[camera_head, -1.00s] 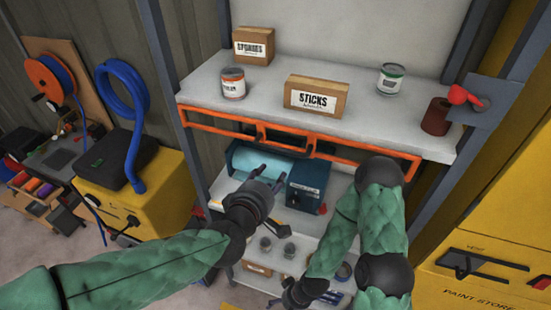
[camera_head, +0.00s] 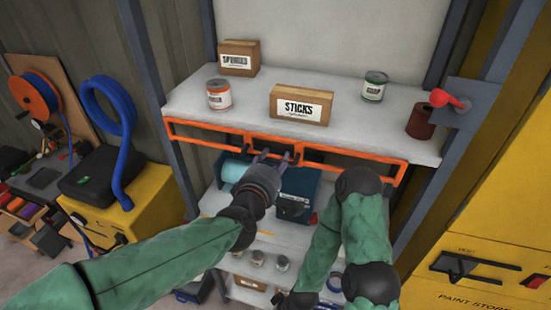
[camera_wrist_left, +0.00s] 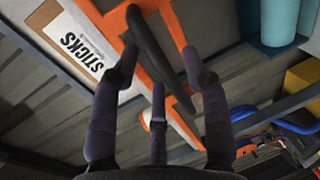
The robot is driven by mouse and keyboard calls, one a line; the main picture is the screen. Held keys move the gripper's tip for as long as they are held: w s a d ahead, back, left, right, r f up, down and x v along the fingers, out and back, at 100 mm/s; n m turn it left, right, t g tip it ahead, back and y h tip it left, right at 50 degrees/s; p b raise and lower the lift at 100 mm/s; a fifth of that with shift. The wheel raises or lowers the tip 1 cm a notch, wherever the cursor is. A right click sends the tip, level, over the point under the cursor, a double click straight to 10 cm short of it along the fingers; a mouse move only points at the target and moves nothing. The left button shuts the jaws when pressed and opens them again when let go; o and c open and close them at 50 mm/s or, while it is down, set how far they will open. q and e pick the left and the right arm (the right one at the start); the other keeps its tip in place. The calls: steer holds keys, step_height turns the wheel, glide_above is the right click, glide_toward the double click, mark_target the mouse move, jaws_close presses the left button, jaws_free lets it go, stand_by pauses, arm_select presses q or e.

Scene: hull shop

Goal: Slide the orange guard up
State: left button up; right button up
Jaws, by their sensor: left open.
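The orange guard (camera_head: 350,153) is a long bar frame along the front edge of the upper shelf, at or just below the shelf top. My left gripper (camera_head: 272,155) is open at the middle section of the guard. In the left wrist view the left gripper (camera_wrist_left: 158,62) has its fingers spread on either side of a dark handle (camera_wrist_left: 150,42) on the orange guard (camera_wrist_left: 150,75). I cannot tell whether a finger touches it. My right arm is folded down at the right; its gripper (camera_head: 290,301) is low and dark at the bottom edge.
The upper shelf (camera_head: 350,122) holds a sticks box (camera_head: 300,104), a sponges box (camera_head: 238,58) and two cans. A post with a red lever (camera_head: 448,99) stands at the right. A blue machine (camera_head: 298,190) and several small jars sit on lower shelves.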

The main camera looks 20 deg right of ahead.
mark_target(275, 159)
arm_select(q)
steer(key=shift+x, duration=0.8)
jaws_close()
step_height(275, 159, up, 9)
steer(key=p, duration=0.6)
steer(key=shift+r+p, duration=0.2)
steer(key=shift+p, duration=0.15)
steer(key=shift+r, duration=0.15)
jaws_free()
steer(key=shift+r, duration=0.1)
